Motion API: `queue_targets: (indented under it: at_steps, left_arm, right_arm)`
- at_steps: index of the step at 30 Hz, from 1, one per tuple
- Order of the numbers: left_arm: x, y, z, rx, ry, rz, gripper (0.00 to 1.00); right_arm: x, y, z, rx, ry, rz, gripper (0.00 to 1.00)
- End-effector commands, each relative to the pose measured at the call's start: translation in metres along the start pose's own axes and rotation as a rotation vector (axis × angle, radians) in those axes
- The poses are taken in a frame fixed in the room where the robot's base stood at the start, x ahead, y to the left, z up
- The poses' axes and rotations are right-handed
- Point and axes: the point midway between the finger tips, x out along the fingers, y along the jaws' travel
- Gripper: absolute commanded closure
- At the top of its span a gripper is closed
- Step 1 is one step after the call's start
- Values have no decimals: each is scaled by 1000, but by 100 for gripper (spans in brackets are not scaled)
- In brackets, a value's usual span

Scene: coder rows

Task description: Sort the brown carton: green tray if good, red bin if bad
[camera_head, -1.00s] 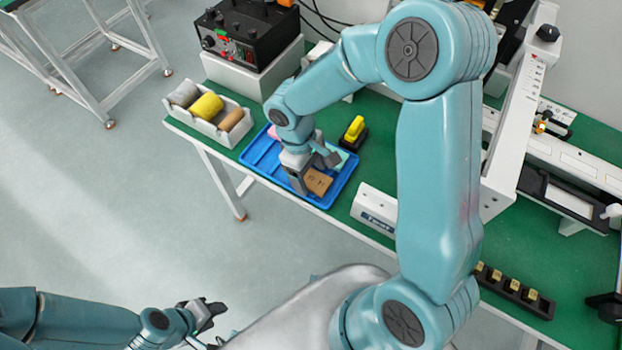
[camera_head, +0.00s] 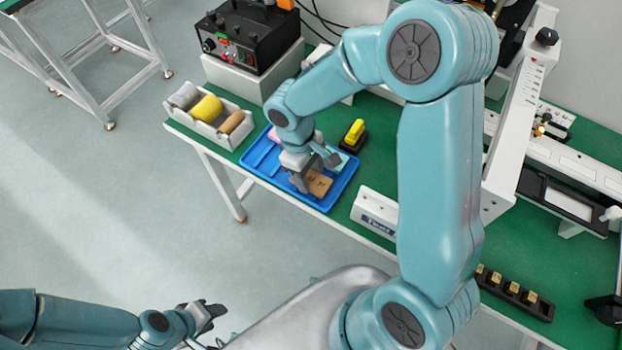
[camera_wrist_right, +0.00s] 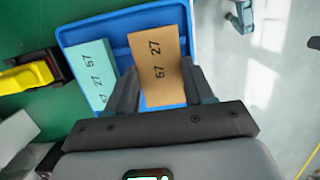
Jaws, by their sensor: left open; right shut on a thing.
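The brown carton (camera_head: 322,184) lies in a blue tray (camera_head: 258,158) on the green bench. In the right wrist view the brown carton (camera_wrist_right: 158,50) shows printed numbers on its top face. My right gripper (camera_head: 312,174) points down into the tray and is shut on the carton; in the wrist view its fingers (camera_wrist_right: 160,88) stand on either side of it. My left gripper (camera_head: 212,318) is open and empty, low at the left, away from the bench. I see no green tray or red bin.
A pale green carton (camera_wrist_right: 90,75) lies beside the brown one, and a pink item (camera_head: 273,134) is at the tray's far left. A white holder with rolls (camera_head: 207,108), a yellow-topped black block (camera_head: 354,134) and a white labelled box (camera_head: 375,210) stand close around the tray.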

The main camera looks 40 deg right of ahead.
Motion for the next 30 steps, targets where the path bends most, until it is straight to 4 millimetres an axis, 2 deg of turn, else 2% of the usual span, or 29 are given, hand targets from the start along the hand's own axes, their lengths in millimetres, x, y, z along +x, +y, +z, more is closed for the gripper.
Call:
queue_targets:
  at_steps: [3,18,27,30]
  left_arm:
    - [-9,3,0,0,0,0,57]
    - [-31,11,1,0,0,0,57]
    - [-30,11,1,0,0,0,57]
    - [-30,11,1,0,0,0,57]
  right_arm:
    - [-11,0,2,0,1,0,63]
    - [-43,0,8,0,1,0,63]
    - [-43,0,8,0,0,0,63]
    - [-49,1,-1,39,3,-2,63]
